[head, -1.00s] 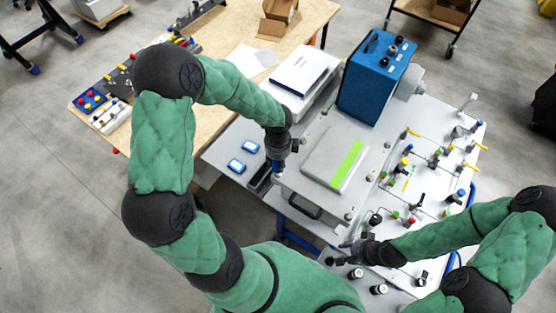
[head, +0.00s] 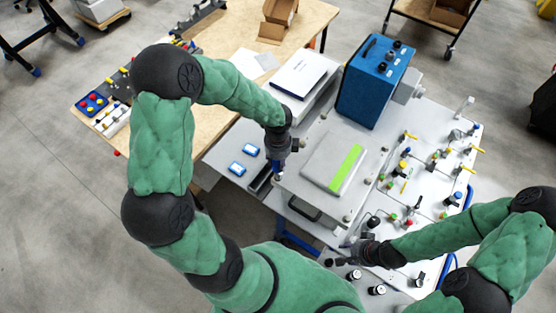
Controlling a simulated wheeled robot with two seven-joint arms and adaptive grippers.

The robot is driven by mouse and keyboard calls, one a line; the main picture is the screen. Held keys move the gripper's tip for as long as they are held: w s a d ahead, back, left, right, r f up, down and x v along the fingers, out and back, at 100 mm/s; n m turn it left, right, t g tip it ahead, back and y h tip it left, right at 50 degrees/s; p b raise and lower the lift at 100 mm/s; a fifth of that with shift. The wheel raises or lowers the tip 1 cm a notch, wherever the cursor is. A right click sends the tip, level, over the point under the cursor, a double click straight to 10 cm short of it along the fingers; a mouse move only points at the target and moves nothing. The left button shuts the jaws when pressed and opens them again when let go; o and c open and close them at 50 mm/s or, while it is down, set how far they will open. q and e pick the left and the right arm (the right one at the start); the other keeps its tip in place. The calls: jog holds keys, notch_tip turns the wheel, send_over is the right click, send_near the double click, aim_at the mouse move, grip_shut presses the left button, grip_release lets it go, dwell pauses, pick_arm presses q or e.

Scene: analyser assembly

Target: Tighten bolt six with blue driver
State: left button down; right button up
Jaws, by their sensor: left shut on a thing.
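My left gripper (head: 278,155) points down at the left edge of the grey panel (head: 300,185). It is shut on the blue driver (head: 278,166), of which only a short blue part shows below the fingers. The driver's tip is at the panel's left corner, and I cannot tell whether it touches a bolt there. Round bolt heads show at other panel corners, such as this bolt (head: 347,219) at the front and this bolt (head: 384,150) at the right. I cannot read which is bolt six. My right gripper (head: 345,245) is low at the panel's front right; its fingers are too small to judge.
A light box with a green stripe (head: 345,168) lies on the panel. A blue analyser unit (head: 372,80) stands behind. Valves with coloured handles (head: 435,155) crowd the right side. A wooden table (head: 220,45) is at back left.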

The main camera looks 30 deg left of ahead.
pick_arm(q)
jog(key=shift+r+p, duration=1.3)
jog(key=shift+r, duration=0.35)
jog(key=shift+f, duration=0.15)
